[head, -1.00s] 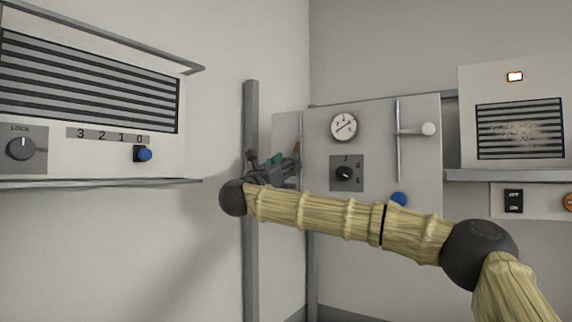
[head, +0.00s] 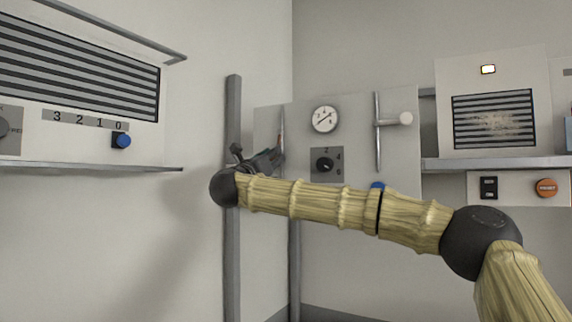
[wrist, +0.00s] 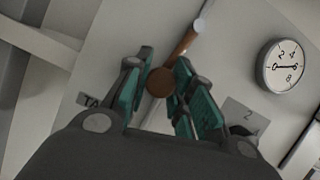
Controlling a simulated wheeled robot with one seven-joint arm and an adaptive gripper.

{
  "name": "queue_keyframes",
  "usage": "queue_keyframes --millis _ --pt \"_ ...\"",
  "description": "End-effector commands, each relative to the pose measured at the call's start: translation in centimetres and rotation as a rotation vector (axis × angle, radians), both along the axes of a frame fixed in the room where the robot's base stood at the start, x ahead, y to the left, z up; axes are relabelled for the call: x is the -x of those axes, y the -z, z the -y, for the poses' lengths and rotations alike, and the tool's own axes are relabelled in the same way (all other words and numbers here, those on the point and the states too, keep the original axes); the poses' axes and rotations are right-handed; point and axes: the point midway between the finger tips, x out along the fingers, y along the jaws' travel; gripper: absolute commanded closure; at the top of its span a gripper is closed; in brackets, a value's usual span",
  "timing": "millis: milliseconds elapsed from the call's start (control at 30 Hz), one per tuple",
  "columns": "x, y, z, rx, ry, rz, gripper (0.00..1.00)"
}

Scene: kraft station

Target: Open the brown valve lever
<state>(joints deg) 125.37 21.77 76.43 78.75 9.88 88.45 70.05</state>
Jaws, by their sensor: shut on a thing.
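The brown valve lever (wrist: 187,42) slopes down from the wall panel in the wrist view, with its round brown end between my fingers. In the head view a small brown part of the lever (head: 280,143) shows at the panel's left side, just beyond my fingers. My gripper (wrist: 164,66) has teal pads on both sides of the lever and is shut on it. In the head view my gripper (head: 277,157) is small and dark at the panel's left edge. The lever's mount is hard to make out.
The panel carries a round gauge (head: 325,119), a dial (head: 325,164) and a vertical bar with a pale knob (head: 405,118). A grey post (head: 233,130) stands close behind my wrist. A slatted unit (head: 75,65) with a shelf is at left, another (head: 493,120) at right.

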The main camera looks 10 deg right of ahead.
Motion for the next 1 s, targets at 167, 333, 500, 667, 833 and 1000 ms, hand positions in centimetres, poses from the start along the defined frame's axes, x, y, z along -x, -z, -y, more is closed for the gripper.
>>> queue_keyframes --millis 167,333,500,667,833,1000 --pt "-0.1 0.1 -1.2 0.014 -0.013 -0.013 1.00" --pt "-0.1 0.2 -1.2 0.013 -0.012 -0.014 1.00" --pt "-0.1 0.2 -1.2 0.013 -0.012 -0.013 0.60" --pt "-0.1 0.1 -1.2 0.013 -0.012 -0.012 0.53" --pt "-0.1 0.1 -1.2 0.012 -0.013 -0.012 0.53" --pt "0.5 0.3 -1.6 0.013 -0.013 -0.011 0.53"
